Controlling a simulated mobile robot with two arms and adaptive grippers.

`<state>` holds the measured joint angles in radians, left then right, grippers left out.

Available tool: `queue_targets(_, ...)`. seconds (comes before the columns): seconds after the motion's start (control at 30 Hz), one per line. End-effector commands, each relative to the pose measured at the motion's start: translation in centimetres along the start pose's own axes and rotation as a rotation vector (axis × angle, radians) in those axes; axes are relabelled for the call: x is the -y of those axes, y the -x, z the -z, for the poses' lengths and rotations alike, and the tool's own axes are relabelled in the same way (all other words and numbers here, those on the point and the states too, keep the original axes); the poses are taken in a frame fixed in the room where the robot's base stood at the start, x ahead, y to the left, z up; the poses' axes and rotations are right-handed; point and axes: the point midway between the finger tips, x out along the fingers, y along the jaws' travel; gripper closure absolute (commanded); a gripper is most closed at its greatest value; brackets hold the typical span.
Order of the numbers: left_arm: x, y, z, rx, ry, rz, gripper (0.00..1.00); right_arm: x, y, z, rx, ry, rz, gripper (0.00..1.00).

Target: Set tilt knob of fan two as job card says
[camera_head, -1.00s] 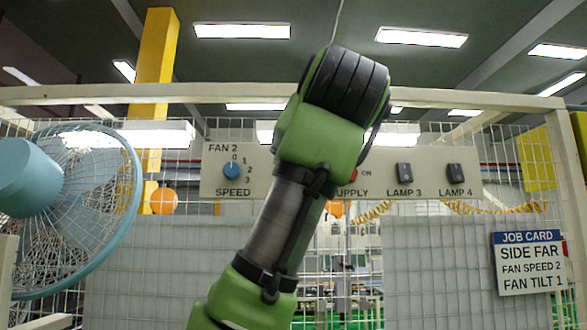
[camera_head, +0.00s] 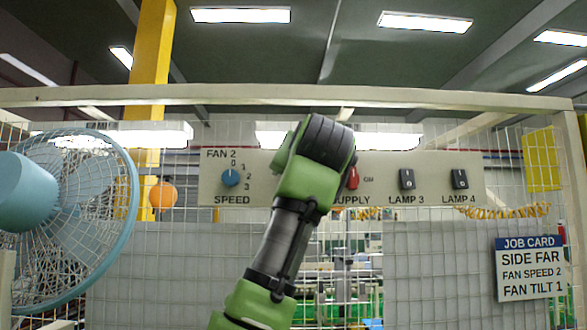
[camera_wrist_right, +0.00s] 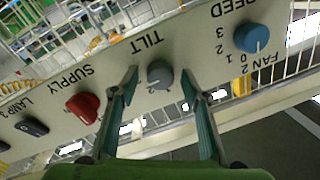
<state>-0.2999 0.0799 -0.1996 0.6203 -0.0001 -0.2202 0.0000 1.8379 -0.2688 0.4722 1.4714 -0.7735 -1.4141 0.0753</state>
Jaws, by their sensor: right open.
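The job card (camera_head: 529,268) at the right reads SIDE FAR, FAN SPEED 2, FAN TILT 1. The long panel (camera_head: 215,188) is marked FAN 2 at its left end. The grey tilt knob (camera_wrist_right: 160,75) shows in the right wrist view under the word TILT; my arm hides it in the head view. A figure 2 shows beside it, but its exact setting is unclear. My right gripper (camera_wrist_right: 161,78) is open, with one finger to each side of the tilt knob. I see no contact. My left gripper is not in view.
The blue speed knob (camera_head: 230,177) and red supply switch (camera_head: 352,178) flank the tilt knob. Lamp 3 (camera_head: 407,179) and lamp 4 (camera_head: 460,179) switches are further right. A blue fan (camera_head: 125,215) stands at left. A white frame beam (camera_head: 430,97) runs above the panel.

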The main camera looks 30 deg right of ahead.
Motion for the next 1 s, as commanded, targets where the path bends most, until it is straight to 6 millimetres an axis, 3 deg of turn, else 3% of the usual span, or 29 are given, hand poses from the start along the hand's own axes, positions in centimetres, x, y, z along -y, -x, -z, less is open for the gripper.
queue_targets(0.33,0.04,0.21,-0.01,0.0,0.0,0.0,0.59,-0.04,-0.53,0.0,-0.002,0.0,0.0,0.58)
queue_targets(0.37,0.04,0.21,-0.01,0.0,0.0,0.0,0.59,-0.04,-0.52,0.0,-0.001,0.0,0.0,0.6)
queue_targets(0.5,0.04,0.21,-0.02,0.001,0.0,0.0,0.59,-0.04,-0.51,0.0,-0.001,0.0,0.0,0.96)
queue_targets(1.0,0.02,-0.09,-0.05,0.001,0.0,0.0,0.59,-0.09,-0.53,-0.02,0.006,0.09,-0.006,0.96)
